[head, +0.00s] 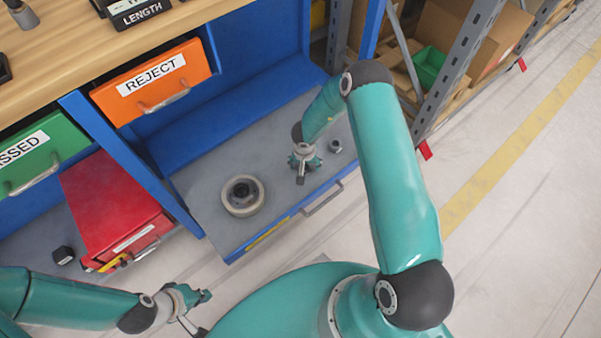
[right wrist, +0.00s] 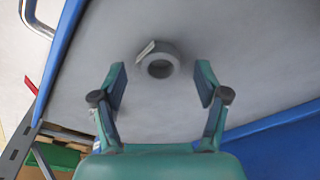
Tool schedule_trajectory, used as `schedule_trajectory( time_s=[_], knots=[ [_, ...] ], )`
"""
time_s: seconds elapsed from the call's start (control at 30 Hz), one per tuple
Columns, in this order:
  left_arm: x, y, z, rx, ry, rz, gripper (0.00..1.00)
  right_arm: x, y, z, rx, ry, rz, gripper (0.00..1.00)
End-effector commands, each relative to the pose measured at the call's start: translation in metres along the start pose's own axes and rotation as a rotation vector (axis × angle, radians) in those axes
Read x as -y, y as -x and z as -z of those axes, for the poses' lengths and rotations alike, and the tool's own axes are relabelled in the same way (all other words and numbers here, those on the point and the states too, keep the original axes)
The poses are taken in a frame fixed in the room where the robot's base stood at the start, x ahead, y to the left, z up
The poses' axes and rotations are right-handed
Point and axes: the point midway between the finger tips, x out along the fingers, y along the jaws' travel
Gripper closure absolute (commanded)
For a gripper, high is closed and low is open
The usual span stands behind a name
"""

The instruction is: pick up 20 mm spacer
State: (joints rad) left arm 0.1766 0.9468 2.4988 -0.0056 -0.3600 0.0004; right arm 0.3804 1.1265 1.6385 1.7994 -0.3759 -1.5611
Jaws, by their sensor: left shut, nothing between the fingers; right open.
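A small grey ring, which looks like the 20 mm spacer (head: 335,146), lies flat on the grey drawer surface (head: 215,220). In the right wrist view the ring (right wrist: 141,62) has a pale tag-like patch on its upper left and sits just beyond the fingertips, centred between them. My right gripper (head: 301,178) is open and empty above the drawer, left of the ring in the head view; it also shows in the right wrist view (right wrist: 162,80). My left gripper (head: 206,296) is shut and empty, low at the left, away from the drawer.
A larger pale ring with a dark centre (head: 232,207) stands on the drawer, left of my right gripper. The drawer has a front handle (head: 322,199). An orange REJECT bin (head: 180,90) and a red box (head: 105,205) are to the left. Grey shelving posts (head: 458,75) stand at right.

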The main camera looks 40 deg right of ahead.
Motion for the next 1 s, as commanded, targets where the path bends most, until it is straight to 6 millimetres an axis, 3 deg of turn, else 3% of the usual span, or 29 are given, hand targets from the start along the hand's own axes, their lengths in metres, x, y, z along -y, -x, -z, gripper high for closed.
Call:
schedule_trajectory(
  time_s=[0.1, 0.33, 0.73, 1.0],
  knots=[
    [0.0019, -0.0052, 0.0001, 0.000, 0.000, 0.000, 1.00, 0.0003, -0.0127, 0.0000, 0.000, 0.000, 0.000, 0.26],
    [0.0015, -0.0042, 0.0001, 0.000, 0.000, 0.000, 1.00, 0.0006, -0.0124, 0.0004, -0.001, 0.001, 0.001, 0.26],
    [0.0015, -0.0042, 0.0001, 0.000, 0.000, 0.000, 1.00, 0.0009, -0.0122, 0.0001, 0.000, 0.002, 0.000, 0.93],
    [0.0014, -0.0038, 0.0001, 0.000, 0.000, 0.000, 1.00, 0.0013, -0.0113, 0.0004, -0.001, 0.002, 0.001, 0.95]
  ],
)
